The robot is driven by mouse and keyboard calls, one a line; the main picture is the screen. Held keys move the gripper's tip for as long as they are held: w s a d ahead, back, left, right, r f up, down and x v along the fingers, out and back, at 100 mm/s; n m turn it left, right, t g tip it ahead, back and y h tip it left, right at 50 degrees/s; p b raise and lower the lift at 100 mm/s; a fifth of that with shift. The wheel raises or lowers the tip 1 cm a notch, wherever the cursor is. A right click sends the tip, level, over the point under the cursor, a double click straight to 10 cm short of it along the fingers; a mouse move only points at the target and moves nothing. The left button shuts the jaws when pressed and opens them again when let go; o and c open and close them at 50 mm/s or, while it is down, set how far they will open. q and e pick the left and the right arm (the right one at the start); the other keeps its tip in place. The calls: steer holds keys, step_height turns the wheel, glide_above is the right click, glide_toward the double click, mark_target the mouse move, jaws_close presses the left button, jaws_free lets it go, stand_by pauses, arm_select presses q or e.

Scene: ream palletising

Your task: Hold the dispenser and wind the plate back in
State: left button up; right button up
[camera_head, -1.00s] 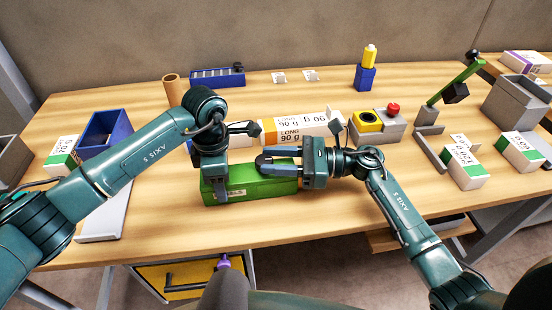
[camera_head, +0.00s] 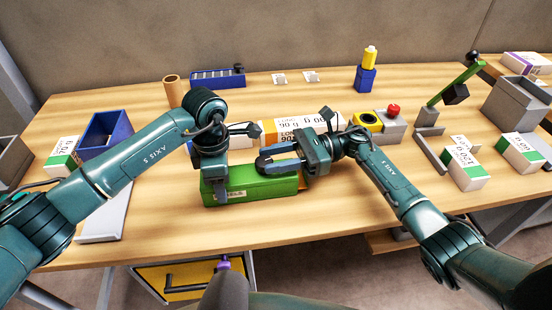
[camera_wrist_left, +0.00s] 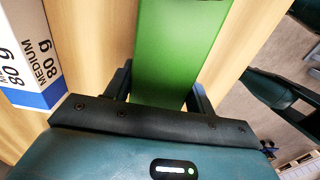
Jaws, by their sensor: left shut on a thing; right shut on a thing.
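The green label dispenser (camera_head: 250,190) lies lengthwise on the table at the front middle. My left gripper (camera_head: 214,178) comes down on its left part and is shut on it; the dispenser's green body (camera_wrist_left: 180,40) lies between the jaws in the left wrist view. My right gripper (camera_head: 264,161) reaches in from the right, over the dispenser's top rear edge, its fingers pointing left. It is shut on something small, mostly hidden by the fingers. A small orange part (camera_head: 302,187) shows at the dispenser's right end. I cannot make out the plate.
Wrapped paper reams (camera_head: 297,130) lie close behind the dispenser, with a yellow-and-red button box (camera_head: 392,125) to their right. A blue tray (camera_head: 97,130) stands at left. More reams (camera_head: 463,170) stand at right. The table in front of the dispenser is clear.

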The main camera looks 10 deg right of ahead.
steer(key=shift+w+a+f+n+g+h, duration=0.15)
steer(key=shift+n+g+h, duration=0.1)
steer(key=shift+n+g, duration=0.5)
steer(key=shift+w+r+n+g+h, duration=0.15)
steer(key=shift+n+g, duration=0.3)
steer(key=shift+g, duration=0.6)
steer(key=shift+w+a+f+n+g+h, duration=0.15)
steer(key=shift+n+g+h, duration=0.15)
steer(key=shift+n+g, duration=0.45)
steer(key=shift+s+d+g+h, duration=0.1)
steer(key=shift+g+h, duration=0.2)
steer(key=shift+g, duration=0.25)
steer(key=o, duration=1)
steer(key=shift+d, duration=0.1)
steer(key=shift+m+t+y, duration=0.35)
steer(key=shift+t+y, duration=0.05)
steer(key=shift+t, duration=0.3)
steer(key=shift+t, duration=0.3)
